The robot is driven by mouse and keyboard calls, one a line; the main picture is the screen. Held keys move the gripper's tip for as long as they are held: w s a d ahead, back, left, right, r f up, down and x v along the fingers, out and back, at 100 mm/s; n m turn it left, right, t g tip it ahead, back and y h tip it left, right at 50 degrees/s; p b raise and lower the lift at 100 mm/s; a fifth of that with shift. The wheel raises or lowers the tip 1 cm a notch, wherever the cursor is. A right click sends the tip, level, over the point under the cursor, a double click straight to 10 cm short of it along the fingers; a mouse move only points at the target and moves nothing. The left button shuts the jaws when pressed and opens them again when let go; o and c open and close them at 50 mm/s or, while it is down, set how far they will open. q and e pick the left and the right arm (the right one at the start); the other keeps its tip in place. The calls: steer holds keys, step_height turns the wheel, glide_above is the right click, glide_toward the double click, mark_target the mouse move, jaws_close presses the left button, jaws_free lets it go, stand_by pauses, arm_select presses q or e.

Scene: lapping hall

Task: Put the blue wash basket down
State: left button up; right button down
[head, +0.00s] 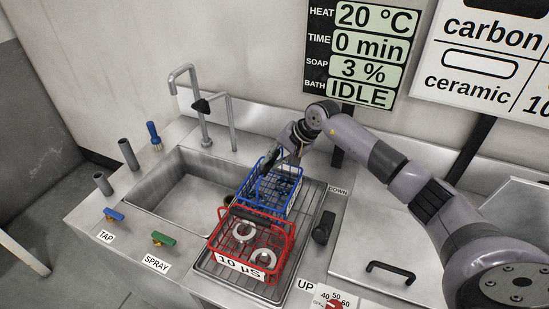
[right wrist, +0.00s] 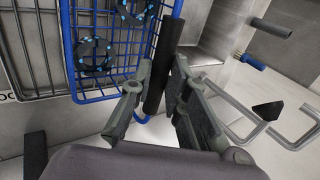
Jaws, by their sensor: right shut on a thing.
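The blue wash basket (head: 268,190) is a wire basket behind the red basket, over the back part of the ribbed draining area (head: 312,205). It holds dark rings with blue dots, clear in the right wrist view (right wrist: 95,57). My right gripper (head: 284,160) is shut on the basket's black handle bar, which runs between the fingers (right wrist: 163,70) in the right wrist view. The basket looks about level; I cannot tell whether its underside touches the rack. My left gripper is not in view.
A red basket (head: 246,255) labelled 10 µS, with pale rings, stands in front of the blue one. An open sink (head: 190,190) lies left, with a tall tap (head: 190,95) behind. A lid with a black handle (head: 390,270) is at right. The display (head: 361,50) reads IDLE.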

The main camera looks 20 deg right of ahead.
steer(key=c, duration=1.5)
jaws_free()
steer(key=shift+c, duration=0.2)
steer(key=shift+r, duration=0.1)
steer(key=shift+s+d+r, duration=0.15)
steer(key=shift+d+r, duration=0.05)
steer(key=shift+r, duration=0.05)
steer(key=b+v, duration=0.3)
steer(key=v, duration=0.8)
steer(key=shift+s+a+r, duration=0.15)
